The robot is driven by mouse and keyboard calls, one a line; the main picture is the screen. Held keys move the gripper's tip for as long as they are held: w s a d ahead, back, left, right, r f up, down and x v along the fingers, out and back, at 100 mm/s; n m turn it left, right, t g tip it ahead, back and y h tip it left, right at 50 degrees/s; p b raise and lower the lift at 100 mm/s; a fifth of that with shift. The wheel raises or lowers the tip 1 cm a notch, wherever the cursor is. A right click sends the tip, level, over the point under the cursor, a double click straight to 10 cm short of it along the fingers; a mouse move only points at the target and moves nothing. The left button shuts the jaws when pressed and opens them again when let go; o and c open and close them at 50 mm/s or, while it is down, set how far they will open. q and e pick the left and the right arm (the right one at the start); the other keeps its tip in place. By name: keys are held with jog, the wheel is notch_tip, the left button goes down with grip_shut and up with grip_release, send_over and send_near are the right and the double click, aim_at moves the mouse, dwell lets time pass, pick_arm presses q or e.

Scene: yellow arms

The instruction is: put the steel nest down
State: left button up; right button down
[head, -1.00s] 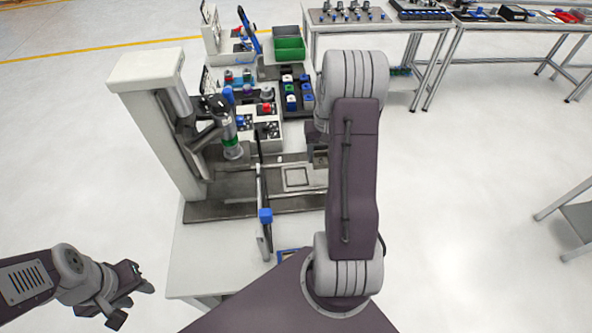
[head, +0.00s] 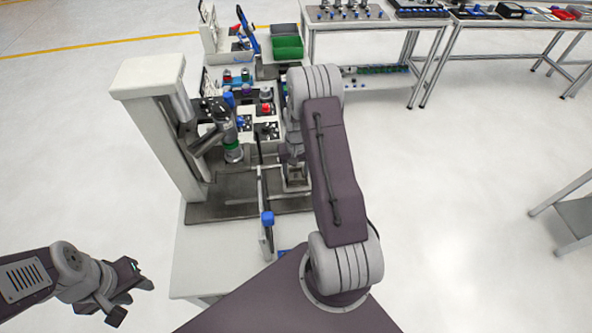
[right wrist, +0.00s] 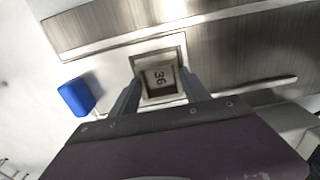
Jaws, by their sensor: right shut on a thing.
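The steel nest (right wrist: 160,78) is a small square metal block with a recessed face marked 36. My right gripper (right wrist: 161,92) is shut on it, with one finger on each side. In the head view the nest (head: 296,180) shows only partly below my right gripper (head: 293,163), over the pale-outlined square on the steel bed. In the right wrist view part of that pale outline (right wrist: 181,42) shows around the nest. I cannot tell whether the nest touches the bed. My left gripper (head: 128,290) is open and empty, off the table's left front side.
A machine with a pale column (head: 158,130) stands left of the bed. A blue-topped lever (head: 267,218) is close by in front; its blue knob (right wrist: 75,97) shows in the wrist view. Bins (head: 287,48) and small parts fill the back.

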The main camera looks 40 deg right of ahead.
aim_at(296, 176)
jog(key=shift+f, duration=0.15)
jog(key=c, duration=0.7)
grip_release()
jog(key=shift+s, duration=0.1)
jog(key=shift+o, duration=0.9)
jog(key=shift+r, duration=0.3)
notch_tip(296, 176, up, 12)
jog(key=b, duration=0.1)
jog(key=shift+b, duration=0.35)
jog(key=shift+f, duration=0.15)
